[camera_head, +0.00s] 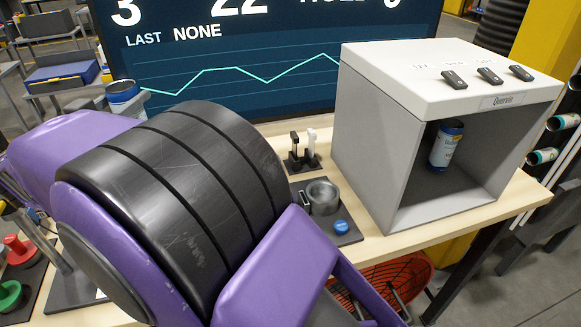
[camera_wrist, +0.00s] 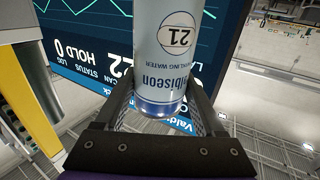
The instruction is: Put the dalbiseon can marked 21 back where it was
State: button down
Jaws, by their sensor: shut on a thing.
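The dalbiseon can marked 21 (camera_wrist: 165,65) is white with a blue band and blue lettering. In the wrist view its print reads upside down, and part of the name is cut off by its curve. My gripper (camera_wrist: 163,108) is shut on it, with one dark finger on each side, near its blue-banded end. In the head view, a can with a blue band and white body (camera_head: 122,95) shows just past my purple arm at the left of the screen; it appears to be the held one. My gripper is hidden behind the arm there.
A grey box with a white top (camera_head: 372,130) stands open at the right, a blue can (camera_head: 446,145) inside. A dark plate with a grey ring (camera_head: 322,196) and a blue button (camera_head: 341,227) lies before it. A large screen (camera_head: 250,60) stands behind. Cans lie in a rack (camera_head: 541,156) far right.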

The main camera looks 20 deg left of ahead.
jog(key=shift+w+a, duration=0.1)
jog(key=shift+w, duration=0.1)
notch_tip(320, 180, down, 18)
jog(key=b, duration=0.1)
dwell(0.4)
jog(key=shift+s, duration=0.1)
jog(key=shift+f+b, duration=0.15)
jog(key=shift+b, duration=0.15)
grip_release()
